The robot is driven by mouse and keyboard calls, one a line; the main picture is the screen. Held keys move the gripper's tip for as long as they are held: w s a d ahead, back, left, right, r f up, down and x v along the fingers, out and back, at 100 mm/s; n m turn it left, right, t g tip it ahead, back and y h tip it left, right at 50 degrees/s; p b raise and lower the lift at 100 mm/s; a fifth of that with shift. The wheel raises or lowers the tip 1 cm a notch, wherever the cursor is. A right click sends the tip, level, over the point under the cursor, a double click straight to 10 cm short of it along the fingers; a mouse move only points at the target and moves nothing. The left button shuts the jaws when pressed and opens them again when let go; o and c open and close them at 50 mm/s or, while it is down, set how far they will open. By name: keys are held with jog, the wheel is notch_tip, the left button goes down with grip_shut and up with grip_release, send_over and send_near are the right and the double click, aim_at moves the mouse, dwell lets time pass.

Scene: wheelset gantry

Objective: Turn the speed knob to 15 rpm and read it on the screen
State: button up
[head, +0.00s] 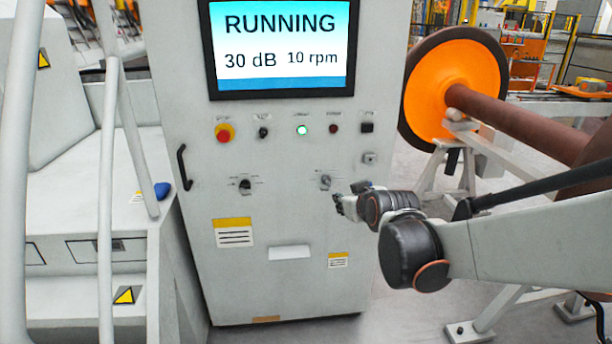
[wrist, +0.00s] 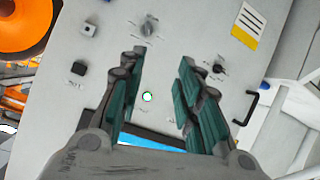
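The screen (head: 280,46) on the grey cabinet reads RUNNING, 30 dB and 10 rpm. Two knobs sit on the panel below it: a left knob (head: 245,184) and a right knob (head: 325,182). Their labels are too small to read, so I cannot tell which is the speed knob. My gripper (head: 341,204) is in front of the panel, just below and right of the right knob. In the wrist view my gripper (wrist: 160,66) is open and empty.
A row above the knobs holds a red emergency button (head: 224,133), a lit green light (head: 302,130) and a black switch (head: 367,128). A black handle (head: 183,167) is at the left edge. An orange wheel (head: 440,85) on its axle stands right of the cabinet.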

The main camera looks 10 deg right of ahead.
jog(key=w+f+n+t, duration=0.1)
jog(key=w+f+t, duration=0.25)
jog(key=w, duration=0.75)
jog(key=n+t+p, duration=0.2)
send_near(327, 183)
jog(key=shift+h, duration=0.3)
jog(key=w+b, duration=0.4)
jog(key=w, duration=0.4)
jog(key=shift+a, duration=0.15)
grip_shut()
